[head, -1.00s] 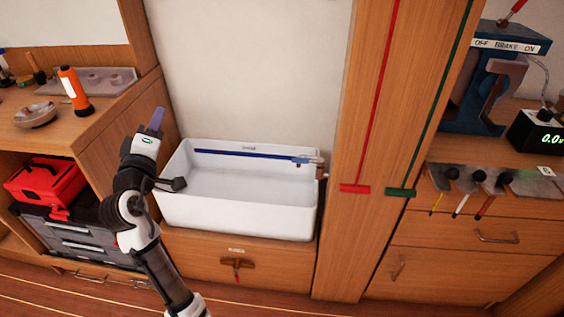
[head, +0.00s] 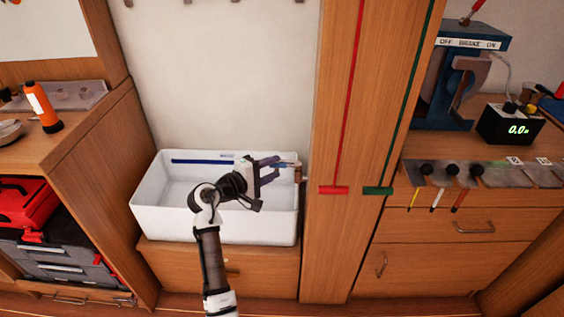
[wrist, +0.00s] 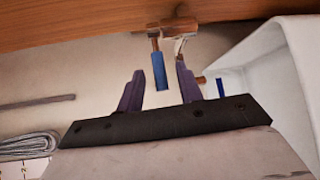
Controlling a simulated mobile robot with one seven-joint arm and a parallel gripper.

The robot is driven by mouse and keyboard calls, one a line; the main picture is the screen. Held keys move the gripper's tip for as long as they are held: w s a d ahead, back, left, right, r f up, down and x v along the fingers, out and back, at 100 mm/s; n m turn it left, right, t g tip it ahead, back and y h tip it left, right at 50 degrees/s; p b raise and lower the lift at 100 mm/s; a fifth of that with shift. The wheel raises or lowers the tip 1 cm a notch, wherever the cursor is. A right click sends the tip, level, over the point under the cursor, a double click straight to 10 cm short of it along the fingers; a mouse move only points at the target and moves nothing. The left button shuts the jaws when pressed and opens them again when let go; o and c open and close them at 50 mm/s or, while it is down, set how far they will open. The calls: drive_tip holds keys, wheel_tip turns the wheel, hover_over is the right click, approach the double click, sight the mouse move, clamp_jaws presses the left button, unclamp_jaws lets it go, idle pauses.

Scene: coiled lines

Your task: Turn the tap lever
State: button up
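The tap (head: 298,173) is a brass fitting at the right end of the white sink (head: 270,224). Its lever (head: 286,164) has a blue handle and points left toward my gripper (head: 268,170). In the wrist view the blue lever (wrist: 159,72) hangs from a brass stem below the tap body (wrist: 174,28). My gripper (wrist: 160,75) is open, with one purple finger on each side of the lever. Gaps show between the lever and both fingers, so it is not gripped. The arm hides part of the sink.
A wooden post with a red strip (head: 349,110) and a green strip (head: 409,100) stands just right of the tap. A wooden cabinet side (head: 105,190) bounds the sink at left. An orange flashlight (head: 42,106) stands on the left counter.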

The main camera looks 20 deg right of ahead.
sight(275, 167)
drive_tip(key=shift+x, duration=2.15)
drive_tip(key=shift+c, duration=0.4)
clamp_jaws()
